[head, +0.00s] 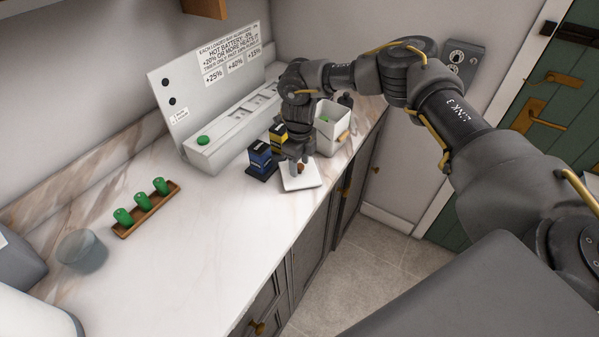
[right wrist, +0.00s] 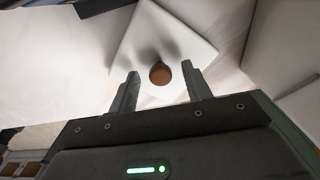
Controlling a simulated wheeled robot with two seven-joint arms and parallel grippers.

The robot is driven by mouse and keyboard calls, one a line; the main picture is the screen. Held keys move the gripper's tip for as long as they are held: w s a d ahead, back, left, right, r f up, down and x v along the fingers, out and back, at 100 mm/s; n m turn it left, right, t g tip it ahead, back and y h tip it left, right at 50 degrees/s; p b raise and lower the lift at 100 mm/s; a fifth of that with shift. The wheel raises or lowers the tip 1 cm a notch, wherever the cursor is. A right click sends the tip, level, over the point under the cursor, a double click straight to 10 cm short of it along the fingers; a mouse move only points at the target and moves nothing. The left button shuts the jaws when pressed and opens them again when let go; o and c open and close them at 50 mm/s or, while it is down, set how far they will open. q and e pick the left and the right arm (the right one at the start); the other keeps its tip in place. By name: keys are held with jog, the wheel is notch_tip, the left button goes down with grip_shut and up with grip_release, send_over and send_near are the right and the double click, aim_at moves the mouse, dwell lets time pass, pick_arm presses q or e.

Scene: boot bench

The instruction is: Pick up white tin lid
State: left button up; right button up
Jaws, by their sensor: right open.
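The white tin lid (head: 302,181) is a flat white square with a round brown knob. It lies on the marble counter near its front edge, and it also shows in the right wrist view (right wrist: 175,45). My right gripper (head: 299,166) is directly over the lid, pointing down. In the right wrist view my right gripper (right wrist: 161,82) is open, and its two fingers stand on either side of the brown knob (right wrist: 160,73), with gaps between. The fingers partly hide the lid in the head view. My left gripper is not in view.
A white open tin (head: 331,128) stands just behind the lid. Blue (head: 261,160) and yellow (head: 278,137) batteries stand to its left, close to the gripper. A white charger unit (head: 225,140) is at the wall. A wooden rack (head: 147,210) and a glass (head: 82,250) are at left.

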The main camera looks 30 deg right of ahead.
grip_shut()
dwell(0.3)
jog(key=shift+w+r+b, duration=0.1)
jog(key=shift+r+b, duration=0.2)
jog(key=shift+b, duration=0.15)
notch_tip(320, 180, up, 2)
jog(key=shift+r+b, duration=0.1)
jog(key=shift+b, duration=1)
jog(key=s+a+r+b, duration=0.3)
jog(key=s+r+b, duration=0.1)
jog(key=s+r, duration=0.6)
jog(key=s, duration=0.3)
jog(key=shift+s+a, duration=0.15)
jog(key=shift+s, duration=0.2)
